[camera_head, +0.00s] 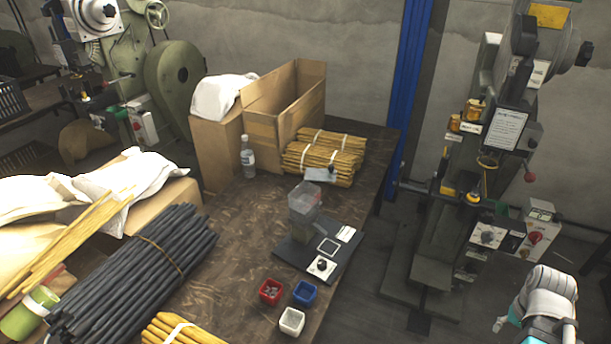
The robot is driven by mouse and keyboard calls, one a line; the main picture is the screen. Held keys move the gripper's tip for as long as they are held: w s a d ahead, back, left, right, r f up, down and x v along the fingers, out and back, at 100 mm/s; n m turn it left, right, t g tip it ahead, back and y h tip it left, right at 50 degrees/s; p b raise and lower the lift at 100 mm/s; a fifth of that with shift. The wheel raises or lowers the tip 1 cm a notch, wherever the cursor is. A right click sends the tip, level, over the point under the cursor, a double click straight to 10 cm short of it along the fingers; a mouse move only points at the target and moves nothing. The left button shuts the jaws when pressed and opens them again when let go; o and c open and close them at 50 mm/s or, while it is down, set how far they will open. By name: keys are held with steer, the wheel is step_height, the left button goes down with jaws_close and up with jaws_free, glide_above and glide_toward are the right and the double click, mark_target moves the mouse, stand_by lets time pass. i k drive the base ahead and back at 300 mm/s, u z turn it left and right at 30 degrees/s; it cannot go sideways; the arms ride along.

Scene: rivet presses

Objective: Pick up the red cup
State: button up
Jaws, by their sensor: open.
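The red cup (271,291) is a small square open cup on the dark table, near its front right edge. It appears to hold some small grey pieces. A blue cup (304,293) stands close to its right, and a white cup (291,320) stands in front of the two. Part of my white and teal arm shows at the lower right, off to the right of the table and well apart from the cups. I cannot make out my gripper's fingers in this view.
Behind the cups is a dark scale-like device (296,252) with a clear container (304,201). Bundled black rods (130,275) lie to the left, and yellow rods (170,331) lie at the front. A press (455,190) stands right of the table (225,275).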

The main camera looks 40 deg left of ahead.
mark_target(271, 291)
steer(key=u, duration=1.15)
steer(key=k, duration=0.45)
steer(key=u, duration=0.25)
steer(key=i, duration=0.55)
steer(key=z, duration=0.05)
